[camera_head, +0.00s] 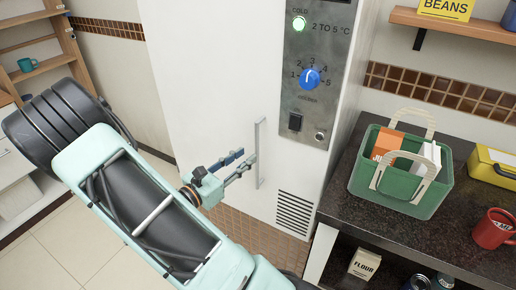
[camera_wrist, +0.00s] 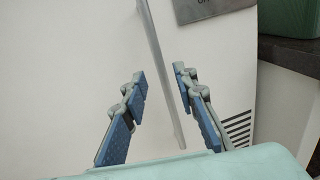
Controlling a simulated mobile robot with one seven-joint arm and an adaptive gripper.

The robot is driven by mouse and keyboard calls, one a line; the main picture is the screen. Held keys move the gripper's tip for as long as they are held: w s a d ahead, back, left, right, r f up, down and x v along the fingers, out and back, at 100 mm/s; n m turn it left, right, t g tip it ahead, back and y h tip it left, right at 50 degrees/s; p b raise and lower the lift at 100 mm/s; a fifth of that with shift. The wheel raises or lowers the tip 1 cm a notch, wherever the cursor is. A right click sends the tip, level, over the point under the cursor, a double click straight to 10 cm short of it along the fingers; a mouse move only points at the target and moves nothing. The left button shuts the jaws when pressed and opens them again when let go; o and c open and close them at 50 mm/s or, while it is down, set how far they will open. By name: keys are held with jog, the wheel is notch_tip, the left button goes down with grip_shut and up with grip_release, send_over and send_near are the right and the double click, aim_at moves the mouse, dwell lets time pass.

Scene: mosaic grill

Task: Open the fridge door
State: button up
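The tall white fridge (camera_head: 215,80) fills the middle of the head view, and its door appears shut. In the wrist view the handle (camera_wrist: 166,80) runs as a slanted bar between the two spread fingers of my gripper (camera_wrist: 160,74). I see no grip on it, and I cannot tell how deep it lies between the fingertips.
A grey control panel (camera_head: 314,70) with a blue dial sits above the handle. A dark counter (camera_head: 345,225) to the right holds a green basket (camera_head: 428,202), a red mug (camera_head: 492,229) and a yellow box (camera_head: 483,166). Tiled floor (camera_head: 60,245) is clear at lower left.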

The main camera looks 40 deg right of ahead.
aim_at(257, 148)
jog(key=w+d, duration=0.1)
jog(key=d, duration=0.5)
jog(key=shift+d, duration=0.15)
jog(key=shift+w, duration=0.1)
jog(key=shift+c, duration=0.3)
grip_shut()
